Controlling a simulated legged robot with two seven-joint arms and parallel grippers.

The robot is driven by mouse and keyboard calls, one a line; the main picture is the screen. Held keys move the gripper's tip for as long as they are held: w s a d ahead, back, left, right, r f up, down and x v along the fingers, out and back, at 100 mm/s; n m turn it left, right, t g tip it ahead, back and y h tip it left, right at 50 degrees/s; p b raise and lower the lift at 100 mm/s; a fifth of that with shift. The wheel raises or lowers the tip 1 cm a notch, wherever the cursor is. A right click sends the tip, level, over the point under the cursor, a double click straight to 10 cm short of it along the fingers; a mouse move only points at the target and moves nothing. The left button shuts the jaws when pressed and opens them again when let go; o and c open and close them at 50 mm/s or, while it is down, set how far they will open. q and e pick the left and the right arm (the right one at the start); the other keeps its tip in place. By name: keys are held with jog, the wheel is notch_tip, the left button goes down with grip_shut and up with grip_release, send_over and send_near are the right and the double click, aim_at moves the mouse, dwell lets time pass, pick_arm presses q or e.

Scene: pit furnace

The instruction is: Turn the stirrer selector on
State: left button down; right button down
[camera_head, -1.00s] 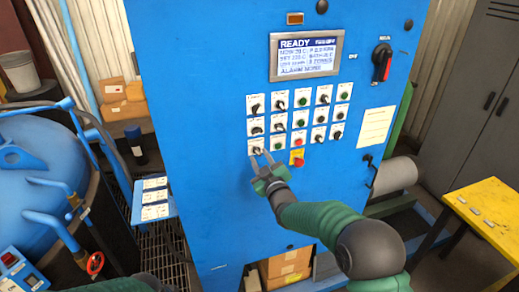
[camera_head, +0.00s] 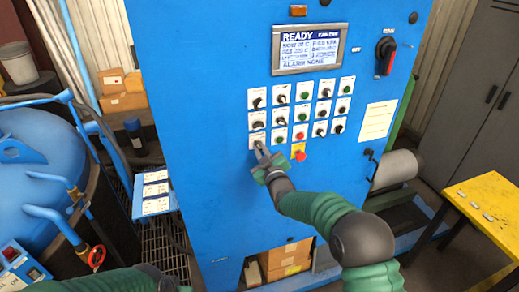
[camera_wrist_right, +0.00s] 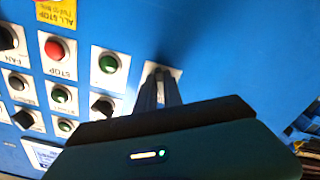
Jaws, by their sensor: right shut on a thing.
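The blue control cabinet (camera_head: 215,200) carries rows of small white-plated switches and buttons. The selector at the lower left of the panel (camera_head: 253,137) is mostly covered by my right gripper (camera_head: 260,149); its label is too small to read. My right gripper is shut on this selector's knob, its two fingers close together. In the right wrist view the fingers (camera_wrist_right: 162,88) reach onto the selector's white plate (camera_wrist_right: 174,72), and the knob's angle is hidden. Part of my left arm shows at the bottom left edge in the head view; its gripper is out of view.
The display (camera_head: 309,49) reads READY. A blue vessel (camera_head: 40,150) stands left, a yellow table (camera_head: 485,215) right.

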jog(key=shift+r, duration=0.3)
jog(key=shift+b, duration=0.4)
jog(key=shift+w+d+r+m+b, duration=0.1)
jog(key=shift+r+m+b, duration=0.05)
jog(key=shift+m+b, duration=2.95)
jog(key=shift+r+m+b, duration=0.1)
jog(key=shift+m+b, duration=2.7)
jog(key=shift+b, duration=0.5)
jog(key=shift+r, duration=0.1)
jog(key=c, duration=1.5)
grip_release()
jog(key=shift+f, duration=0.3)
jog(key=shift+f, duration=0.1)
